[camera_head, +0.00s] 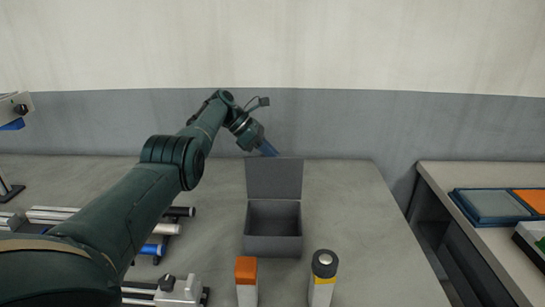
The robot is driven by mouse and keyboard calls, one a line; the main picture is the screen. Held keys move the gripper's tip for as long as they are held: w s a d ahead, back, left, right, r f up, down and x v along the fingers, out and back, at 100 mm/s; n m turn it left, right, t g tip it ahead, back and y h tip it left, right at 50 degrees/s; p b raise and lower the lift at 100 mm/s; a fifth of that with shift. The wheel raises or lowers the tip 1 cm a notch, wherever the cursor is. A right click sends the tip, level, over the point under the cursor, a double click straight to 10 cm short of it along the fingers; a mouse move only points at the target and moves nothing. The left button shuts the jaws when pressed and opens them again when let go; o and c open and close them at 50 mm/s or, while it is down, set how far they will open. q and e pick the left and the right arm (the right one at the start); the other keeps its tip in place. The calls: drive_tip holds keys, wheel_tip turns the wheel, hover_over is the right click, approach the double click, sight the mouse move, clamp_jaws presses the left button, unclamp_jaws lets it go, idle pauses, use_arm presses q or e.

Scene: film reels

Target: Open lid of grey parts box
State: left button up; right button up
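The grey parts box (273,246) stands on the table in the middle of the view. Its lid (274,179) stands upright at the back edge, and the box's inside shows, with nothing visible in it. My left arm reaches in from the left, and its gripper (267,149) is just behind the lid's upper left corner. Part of the gripper may be hidden by the lid; I cannot tell whether it touches the lid or whether its fingers are open. My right gripper is not in view.
An orange-topped white bottle (246,283) and a dark-capped bottle with a yellow band (322,281) stand in front of the box. Metal rods and fittings (180,293) lie at the left, partly behind my arm. The table right of the box is clear. A side bench (465,176) holds trays.

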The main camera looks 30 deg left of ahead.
use_arm(q)
wheel_tip(320, 180, up, 9)
drive_tip(key=shift+r, duration=0.1)
idle(0.7)
